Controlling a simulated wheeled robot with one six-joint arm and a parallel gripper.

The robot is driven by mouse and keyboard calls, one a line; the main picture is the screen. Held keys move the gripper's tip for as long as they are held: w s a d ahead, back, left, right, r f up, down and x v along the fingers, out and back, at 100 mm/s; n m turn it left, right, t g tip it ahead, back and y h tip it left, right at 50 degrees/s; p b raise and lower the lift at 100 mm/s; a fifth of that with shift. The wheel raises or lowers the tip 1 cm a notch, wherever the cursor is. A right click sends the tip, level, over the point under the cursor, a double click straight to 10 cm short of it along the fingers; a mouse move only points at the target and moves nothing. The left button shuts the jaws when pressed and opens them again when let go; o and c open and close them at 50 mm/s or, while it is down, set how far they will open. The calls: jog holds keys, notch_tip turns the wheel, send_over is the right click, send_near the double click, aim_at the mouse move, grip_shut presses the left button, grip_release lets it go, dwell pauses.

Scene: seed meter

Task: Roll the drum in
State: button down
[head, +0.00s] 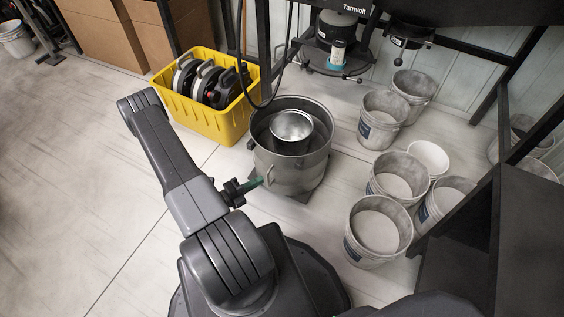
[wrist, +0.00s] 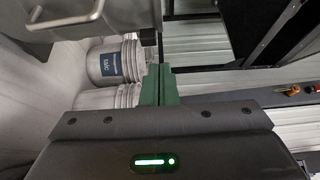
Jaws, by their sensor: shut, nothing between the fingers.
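The drum (head: 312,172) is a grey metal cylinder, open at the top and upright on the floor in the middle of the head view. A shiny metal bowl (head: 291,125) shows inside its rim. It stands on a dark base (head: 294,198), partly hidden. A handle (head: 271,175) sticks out on its near side. My gripper (head: 258,182) has green fingers and is shut and empty, close beside that handle; contact cannot be told. In the wrist view the closed fingers (wrist: 158,86) point up the picture, with a grey metal body and handle (wrist: 80,18) at upper left.
A yellow bin (head: 205,117) with several reels stands behind left. Several white buckets (head: 378,228) crowd the right side. Above and behind the drum hangs a dark machine (head: 337,40) under a black frame (head: 460,48). Floor at left is clear.

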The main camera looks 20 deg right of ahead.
jog(key=b, duration=0.2)
send_near(290, 156)
jog(key=s+d, duration=0.2)
jog(key=d, duration=0.2)
jog(key=shift+w+d+f+b, duration=0.15)
jog(key=shift+w+d+b, duration=0.4)
jog(key=shift+w, duration=0.4)
jog(key=shift+w+d, duration=0.35)
jog(key=shift+w, duration=0.2)
jog(key=shift+d, duration=0.1)
